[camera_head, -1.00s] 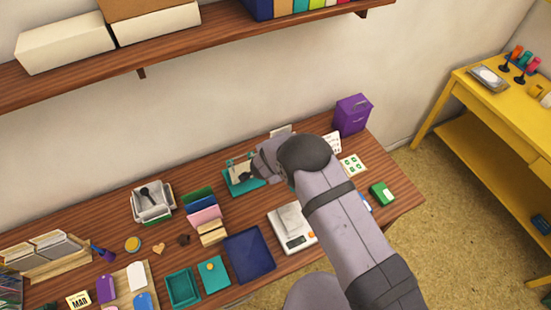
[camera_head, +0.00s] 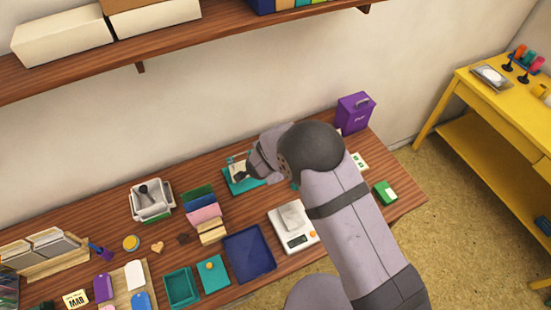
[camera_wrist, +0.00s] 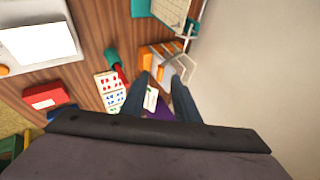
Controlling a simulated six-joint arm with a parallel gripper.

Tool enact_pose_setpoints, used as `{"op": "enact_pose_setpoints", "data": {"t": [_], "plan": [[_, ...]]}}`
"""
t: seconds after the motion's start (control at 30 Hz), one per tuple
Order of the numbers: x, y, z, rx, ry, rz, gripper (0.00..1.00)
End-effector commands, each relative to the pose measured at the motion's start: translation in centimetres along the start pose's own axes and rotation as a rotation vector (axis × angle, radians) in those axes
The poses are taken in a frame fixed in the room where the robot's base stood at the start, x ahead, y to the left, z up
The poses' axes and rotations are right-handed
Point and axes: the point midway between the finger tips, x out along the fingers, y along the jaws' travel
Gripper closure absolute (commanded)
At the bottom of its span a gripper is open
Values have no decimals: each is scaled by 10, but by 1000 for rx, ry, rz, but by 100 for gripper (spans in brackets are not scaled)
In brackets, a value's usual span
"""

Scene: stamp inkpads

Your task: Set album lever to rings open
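The teal album (camera_head: 232,184) lies at the back of the desk in the head view, its pale pages partly hidden behind my gripper (camera_head: 252,172). In the wrist view, a teal-edged pale page (camera_wrist: 172,12) shows at the top, with small metal parts at its corner; I cannot tell which part is the lever. My gripper (camera_wrist: 161,78) shows there as two dark fingers with a gap between them. Its fingertips are beside an orange striped item (camera_wrist: 152,54) with a pale wire loop, and I cannot tell whether they touch. Nothing is clearly held.
A white scale (camera_head: 293,225) stands in front of the album, with a navy tray (camera_head: 249,254) to its left. Colored cards in a wooden holder (camera_head: 212,236) stand left of the album. A purple box (camera_head: 354,112) stands behind to the right. The wall is close behind.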

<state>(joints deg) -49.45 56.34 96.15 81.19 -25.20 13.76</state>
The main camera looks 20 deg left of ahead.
Motion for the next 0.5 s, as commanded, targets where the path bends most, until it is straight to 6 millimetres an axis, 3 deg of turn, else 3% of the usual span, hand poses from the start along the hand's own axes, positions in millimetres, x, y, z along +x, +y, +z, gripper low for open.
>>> {"op": "enact_pose_setpoints", "data": {"t": [0.2, 0.5], "plan": [[-17, -1, 0, 1, 0, -1, 72], [-21, 0, 0, 1, 0, 0, 72]]}}
